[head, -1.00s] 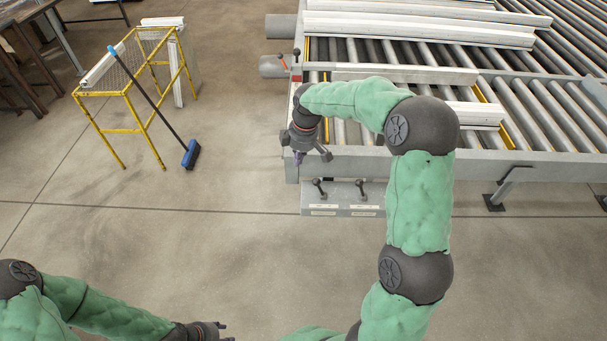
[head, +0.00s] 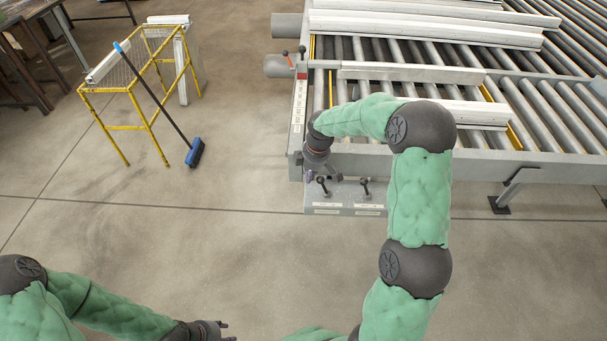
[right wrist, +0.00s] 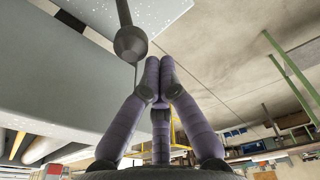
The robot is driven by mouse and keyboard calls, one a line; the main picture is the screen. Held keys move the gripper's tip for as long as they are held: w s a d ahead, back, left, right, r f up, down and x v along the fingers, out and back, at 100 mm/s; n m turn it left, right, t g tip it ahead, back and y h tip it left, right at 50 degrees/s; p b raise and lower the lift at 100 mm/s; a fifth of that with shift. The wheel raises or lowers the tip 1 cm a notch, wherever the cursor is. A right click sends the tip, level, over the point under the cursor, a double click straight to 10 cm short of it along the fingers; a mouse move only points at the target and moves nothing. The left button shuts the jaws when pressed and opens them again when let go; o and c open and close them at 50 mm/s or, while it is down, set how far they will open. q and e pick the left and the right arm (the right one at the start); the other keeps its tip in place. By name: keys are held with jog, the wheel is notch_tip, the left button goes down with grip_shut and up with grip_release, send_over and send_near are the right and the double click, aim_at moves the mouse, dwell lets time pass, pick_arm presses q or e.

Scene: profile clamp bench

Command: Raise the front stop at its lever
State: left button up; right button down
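Two dark levers with round knobs, a left one (head: 322,184) and a right one (head: 364,187), stand on a grey panel (head: 345,199) at the conveyor's near left corner. The panel's labels are too small to read, so I cannot tell which lever is the front stop's. My right gripper (head: 309,178) is just beside the left lever. In the right wrist view its purple fingers (right wrist: 159,72) are drawn together with nothing between them. A lever knob (right wrist: 130,43) is close to their left; I cannot tell if they touch. My left gripper (head: 229,331) is open and empty at the bottom.
The roller conveyor (head: 550,115) carries several pale profiles (head: 425,30). Small red-marked handles (head: 302,53) stand at its left edge. A yellow rack (head: 124,127) with a leaning blue broom (head: 194,154) is at left. The floor before the panel is clear.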

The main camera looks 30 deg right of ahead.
jog(key=shift+d, duration=0.2)
dwell(0.4)
jog(key=shift+s+d+r+y, duration=0.15)
jog(key=shift+s+y, duration=0.05)
jog(key=shift+y, duration=0.1)
jog(key=shift+s+d+r+t, duration=0.15)
jog(key=shift+d+r+t, duration=0.05)
jog(key=shift+d+t, duration=0.1)
jog(key=shift+y, duration=0.3)
jog(key=shift+s+d+t+y+b, duration=0.4)
jog(key=shift+d+y+b, duration=0.15)
jog(key=shift+b, duration=0.25)
jog(key=shift+s+d+r+t+y+b, duration=0.15)
jog(key=shift+s+d+t+y+b, duration=0.4)
jog(key=shift+b, duration=1.25)
jog(key=shift+s+d+r+t+y+b, duration=0.1)
jog(key=shift+s+d+y+b, duration=0.2)
jog(key=shift+d+y+b, duration=1)
jog(key=shift+s+d+r+t+h+b, duration=0.15)
jog(key=shift+s+d+t+b, duration=0.25)
jog(key=shift+b, duration=1.9)
jog(key=shift+s, duration=0.1)
